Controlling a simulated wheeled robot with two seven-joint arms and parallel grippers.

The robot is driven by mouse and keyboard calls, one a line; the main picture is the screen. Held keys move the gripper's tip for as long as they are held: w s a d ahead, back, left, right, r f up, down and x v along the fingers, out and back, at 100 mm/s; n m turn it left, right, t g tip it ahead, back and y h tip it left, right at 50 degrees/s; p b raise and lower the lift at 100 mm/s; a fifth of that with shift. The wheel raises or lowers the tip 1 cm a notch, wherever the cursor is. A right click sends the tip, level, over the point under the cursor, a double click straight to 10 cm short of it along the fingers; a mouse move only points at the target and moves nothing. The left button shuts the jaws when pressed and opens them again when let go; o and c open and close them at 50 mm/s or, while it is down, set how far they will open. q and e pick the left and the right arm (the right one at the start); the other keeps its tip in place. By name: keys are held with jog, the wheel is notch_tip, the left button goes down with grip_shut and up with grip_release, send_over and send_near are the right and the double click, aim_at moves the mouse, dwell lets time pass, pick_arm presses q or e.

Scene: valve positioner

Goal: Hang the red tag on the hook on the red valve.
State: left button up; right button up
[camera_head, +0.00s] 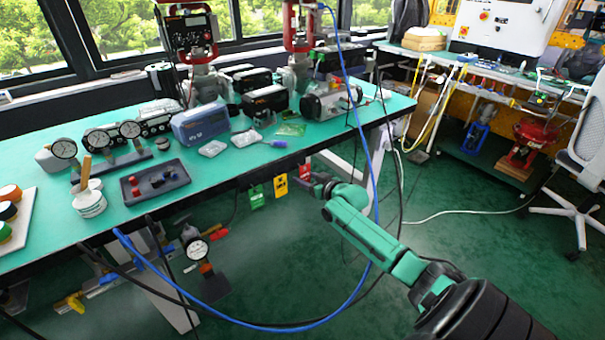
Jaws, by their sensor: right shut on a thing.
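A small red tag (305,172) is at the table's front edge, at the right end of a row with a yellow tag (280,186) and a green tag (256,197). My right gripper (311,181) reaches in from the lower right and is shut at the red tag; the fingers partly cover it. I cannot tell whether the tag still hangs from its support. Two red valve assemblies stand at the back of the table, one on the left (187,28) and one in the middle (297,28). I cannot make out a hook on either. My left gripper is not in view.
The green table (225,168) holds gauges, a blue case (200,123), a dark tray (155,182) and black actuators. A blue hose (368,150) and black cables hang near my right arm. Another red valve (533,138) stands low at the right. The table's front right is clear.

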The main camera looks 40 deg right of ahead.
jog(key=p+v, duration=0.1)
jog(key=v, duration=0.1)
jog(key=p+v, duration=0.1)
jog(key=p, duration=0.1)
jog(key=shift+s+f, duration=0.3)
jog(key=shift+s, duration=0.2)
dwell(0.8)
